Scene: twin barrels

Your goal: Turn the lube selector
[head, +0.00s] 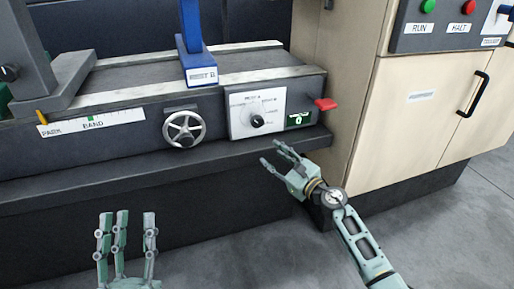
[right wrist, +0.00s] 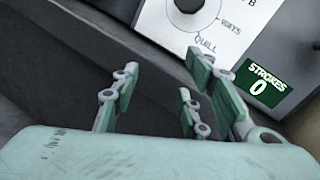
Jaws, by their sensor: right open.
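The lube selector is a dark round knob (head: 257,121) on a white plate (head: 240,105) with printed labels, on the front face of the machine bed. In the right wrist view the knob (right wrist: 190,12) is cut by the top edge, with "WAYS" and "QUILL" readable near it. My right gripper (head: 277,155) is open and empty, below and slightly right of the knob, apart from it. It also shows in the right wrist view (right wrist: 160,85), its fingers spread. My left gripper (head: 126,220) is open and empty at the lower left, fingers pointing up.
A handwheel (head: 184,127) is left of the plate. A dark ledge (head: 100,172) runs below. A wooden cabinet (head: 405,120) stands at the right.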

